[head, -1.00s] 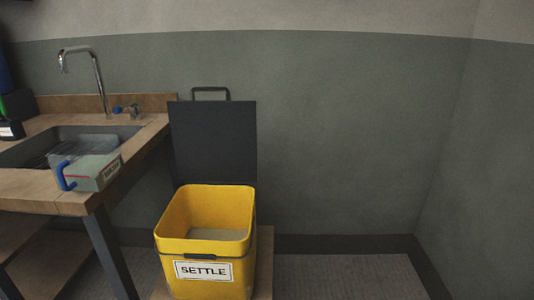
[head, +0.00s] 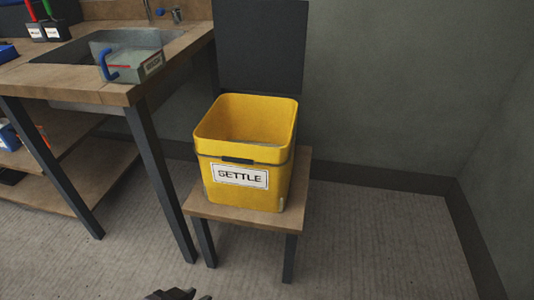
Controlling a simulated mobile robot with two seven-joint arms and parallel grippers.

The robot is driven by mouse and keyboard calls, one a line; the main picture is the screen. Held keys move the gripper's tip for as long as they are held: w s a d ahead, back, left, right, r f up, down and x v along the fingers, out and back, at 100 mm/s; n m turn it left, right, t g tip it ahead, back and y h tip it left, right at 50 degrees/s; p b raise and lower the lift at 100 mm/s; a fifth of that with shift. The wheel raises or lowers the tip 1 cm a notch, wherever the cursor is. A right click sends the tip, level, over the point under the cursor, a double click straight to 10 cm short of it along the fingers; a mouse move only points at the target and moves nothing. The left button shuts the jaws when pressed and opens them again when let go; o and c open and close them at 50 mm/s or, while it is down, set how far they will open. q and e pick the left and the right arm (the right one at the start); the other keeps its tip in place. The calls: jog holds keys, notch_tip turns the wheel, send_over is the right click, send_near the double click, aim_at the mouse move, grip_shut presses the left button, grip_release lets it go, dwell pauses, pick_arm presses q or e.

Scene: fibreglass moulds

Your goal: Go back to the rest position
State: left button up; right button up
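The tip of a dark gripper (head: 178,295), which looks like my left one, just shows at the bottom edge of the head view. Most of it is cut off, so its opening cannot be made out. It is low in front of the wooden stand and touches nothing that I can see. My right gripper is not in view. The yellow bin (head: 245,155) labelled SETTLE stands upright on the small wooden stand (head: 230,217), with its dark lid (head: 258,45) raised behind it.
A wooden sink bench (head: 110,90) stands at the left. A clear container with a blue handle (head: 130,65) sits on its front right corner, by the sink. Small dark holders (head: 45,32) stand at the back left. The floor (head: 380,245) right of the stand is clear.

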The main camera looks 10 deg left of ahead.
pick_arm(q)
notch_tip(320, 180, down, 4)
jog(key=w+d+t+h+b, duration=0.2)
jog(key=d+t+b, duration=0.1)
jog(key=s+a+r+y+p, duration=0.1)
jog(key=a+r+p, duration=0.1)
jog(key=r+p, duration=0.5)
jog(key=s+a+r+g+p, duration=0.1)
jog(key=r+p, duration=0.7)
jog(key=p, duration=0.8)
jog(key=shift+s+a+r+y, duration=0.25)
jog(key=shift+a+y, duration=0.15)
jog(key=shift+a, duration=0.35)
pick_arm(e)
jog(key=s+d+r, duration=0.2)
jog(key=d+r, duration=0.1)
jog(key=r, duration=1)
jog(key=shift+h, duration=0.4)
pick_arm(q)
jog(key=shift+f, duration=0.1)
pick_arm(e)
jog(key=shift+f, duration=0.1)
